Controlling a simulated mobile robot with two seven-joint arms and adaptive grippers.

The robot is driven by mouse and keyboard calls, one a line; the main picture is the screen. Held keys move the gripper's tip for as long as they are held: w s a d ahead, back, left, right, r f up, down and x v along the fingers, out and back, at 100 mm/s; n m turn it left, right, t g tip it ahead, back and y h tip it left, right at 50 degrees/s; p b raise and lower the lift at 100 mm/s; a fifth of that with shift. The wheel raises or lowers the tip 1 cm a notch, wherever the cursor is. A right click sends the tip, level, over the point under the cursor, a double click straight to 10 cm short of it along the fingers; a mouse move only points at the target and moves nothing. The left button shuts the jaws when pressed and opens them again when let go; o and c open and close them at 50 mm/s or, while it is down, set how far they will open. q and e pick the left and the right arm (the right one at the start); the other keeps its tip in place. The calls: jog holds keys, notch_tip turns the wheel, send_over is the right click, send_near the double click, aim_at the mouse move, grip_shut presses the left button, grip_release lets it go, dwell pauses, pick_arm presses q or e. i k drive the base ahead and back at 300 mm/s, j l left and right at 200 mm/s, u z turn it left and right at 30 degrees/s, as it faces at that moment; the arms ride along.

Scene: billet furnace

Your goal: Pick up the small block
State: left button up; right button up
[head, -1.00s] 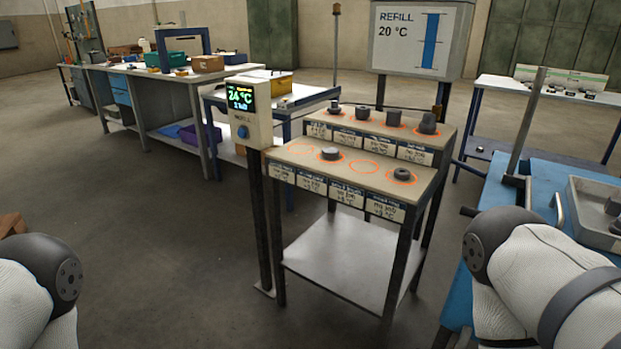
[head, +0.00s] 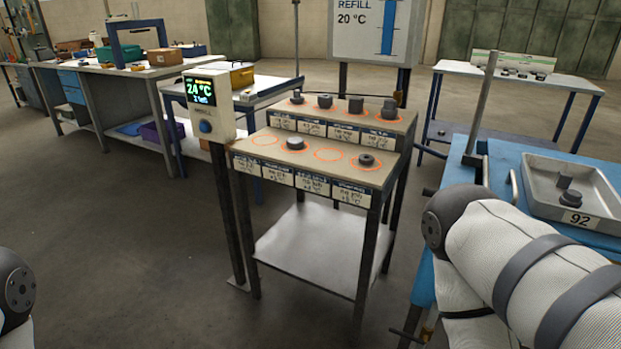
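Several small dark pieces could be the small block, and I cannot tell which one is meant. On the stand's upper shelf are a low piece (head: 297,97), a short cylinder (head: 325,101), a taller block (head: 356,104) and a stepped piece (head: 389,109). Its lower shelf holds a flat disc (head: 295,143) and a ring-like piece (head: 367,159). Two dark pieces lie in the grey tray (head: 543,206) marked 92, one upper (head: 564,180) and one lower (head: 571,198). Only parts of my arms show, at the lower left and lower right. Both grippers are out of view.
A display post (head: 209,105) reading 24 °C stands at the stand's left. The blue bench (head: 508,160) with an upright post (head: 481,105) is at the right. A white table (head: 500,72) and a REFILL board (head: 372,30) stand behind. Floor at front left is clear.

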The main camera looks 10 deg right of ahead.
aim_at(564, 180)
jog(key=z, duration=1.85)
jog(key=i+l+u, duration=0.1)
jog(key=l, duration=0.75)
jog(key=i+l+u, duration=0.1)
jog(key=l, duration=0.75)
jog(key=i+l, duration=0.15)
jog(key=l, duration=0.7)
jog(key=u, duration=0.05)
